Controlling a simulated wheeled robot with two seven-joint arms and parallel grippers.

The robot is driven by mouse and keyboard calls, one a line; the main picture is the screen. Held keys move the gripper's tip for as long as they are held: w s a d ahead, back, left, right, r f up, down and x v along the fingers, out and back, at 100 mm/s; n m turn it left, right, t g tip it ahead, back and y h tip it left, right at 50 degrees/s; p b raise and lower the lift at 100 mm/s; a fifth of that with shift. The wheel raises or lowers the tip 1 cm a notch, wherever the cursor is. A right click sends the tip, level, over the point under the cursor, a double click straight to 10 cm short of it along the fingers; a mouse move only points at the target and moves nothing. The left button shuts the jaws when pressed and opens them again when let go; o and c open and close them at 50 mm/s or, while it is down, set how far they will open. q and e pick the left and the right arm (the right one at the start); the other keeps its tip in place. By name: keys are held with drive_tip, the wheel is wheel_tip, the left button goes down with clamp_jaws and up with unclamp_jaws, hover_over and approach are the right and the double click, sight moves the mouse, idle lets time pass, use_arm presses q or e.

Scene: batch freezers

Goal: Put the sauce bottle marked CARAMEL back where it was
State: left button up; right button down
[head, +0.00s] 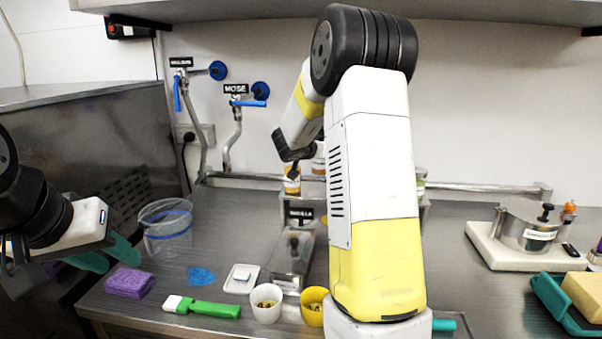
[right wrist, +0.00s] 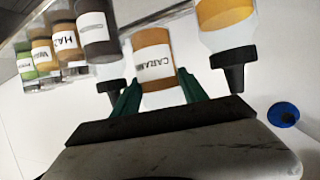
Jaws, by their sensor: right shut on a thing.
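The CARAMEL bottle (right wrist: 154,62), caramel-brown with a white label, is between the green fingers of my right gripper (right wrist: 160,92) in the right wrist view. The fingers are shut on it. In the head view an orange-brown bottle (head: 292,182) with a white label shows just below my right gripper (head: 291,168), by the back rack (head: 290,199). My right arm hides much of the rack. I cannot tell whether the bottle touches the rack. My left gripper (head: 106,256) is open and empty at the left, its green fingers apart.
Other bottles stand close by: an amber one (right wrist: 225,14) with a dark nozzle and a row including one marked HAZ (right wrist: 68,45). A clear beaker (head: 166,237), purple sponge (head: 130,283), green brush (head: 205,308), white cup (head: 266,304) and yellow cup (head: 313,309) occupy the counter.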

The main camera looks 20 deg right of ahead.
sight(317, 171)
drive_tip(key=shift+f, duration=3.1)
drive_tip(key=c, duration=0.9)
unclamp_jaws()
drive_tip(key=shift+f, duration=0.15)
